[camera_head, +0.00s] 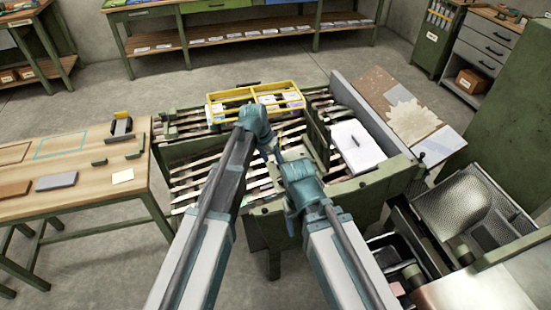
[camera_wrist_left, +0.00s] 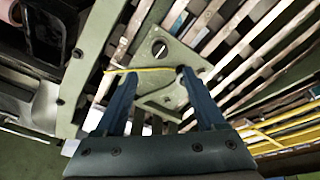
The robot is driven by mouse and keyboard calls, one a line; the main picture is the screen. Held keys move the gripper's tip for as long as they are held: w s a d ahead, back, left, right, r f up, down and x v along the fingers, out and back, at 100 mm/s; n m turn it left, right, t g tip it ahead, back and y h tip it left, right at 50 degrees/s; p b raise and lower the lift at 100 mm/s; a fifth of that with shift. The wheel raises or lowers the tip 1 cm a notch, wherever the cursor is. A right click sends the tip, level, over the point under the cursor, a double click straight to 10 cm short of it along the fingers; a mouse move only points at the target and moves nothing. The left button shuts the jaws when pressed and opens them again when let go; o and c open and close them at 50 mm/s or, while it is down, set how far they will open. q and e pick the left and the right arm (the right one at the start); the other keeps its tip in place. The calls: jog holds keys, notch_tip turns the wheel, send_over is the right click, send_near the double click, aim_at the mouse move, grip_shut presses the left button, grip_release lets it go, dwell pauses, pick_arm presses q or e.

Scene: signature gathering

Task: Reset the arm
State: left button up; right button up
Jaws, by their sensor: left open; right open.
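My left gripper (camera_head: 277,156) is over the middle of the slatted green bench, just in front of the yellow wire tray. In the left wrist view its two blue fingers (camera_wrist_left: 158,72) are spread apart with nothing held between them. Below them is a green bracket plate (camera_wrist_left: 178,52) with holes, crossed by a thin yellow strip (camera_wrist_left: 140,70). My right gripper (camera_head: 293,172) is close beside the left one, lower in the head view. Its fingertips are small and partly hidden there, and I see no object in it.
The yellow wire tray (camera_head: 214,110) stands at the bench's back. White paper (camera_head: 352,140) with a dark pen (camera_head: 355,141) lies at the bench's right. A wooden table (camera_head: 100,195) with small blocks is on the left. Metal bins (camera_head: 455,205) stand at right. Open floor lies behind.

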pick_arm(q)
jog(key=shift+p+v, duration=0.5)
jog(key=shift+v, duration=0.6)
jog(key=s+a+n+g+y, duration=0.1)
jog(key=s+y, duration=0.1)
jog(key=s, duration=1)
jog(key=s+a+n+g+y, duration=0.1)
jog(key=s+y, duration=0.1)
jog(key=s, duration=1)
jog(key=shift+s+a+f+n, duration=0.25)
jog(key=shift+n, duration=0.05)
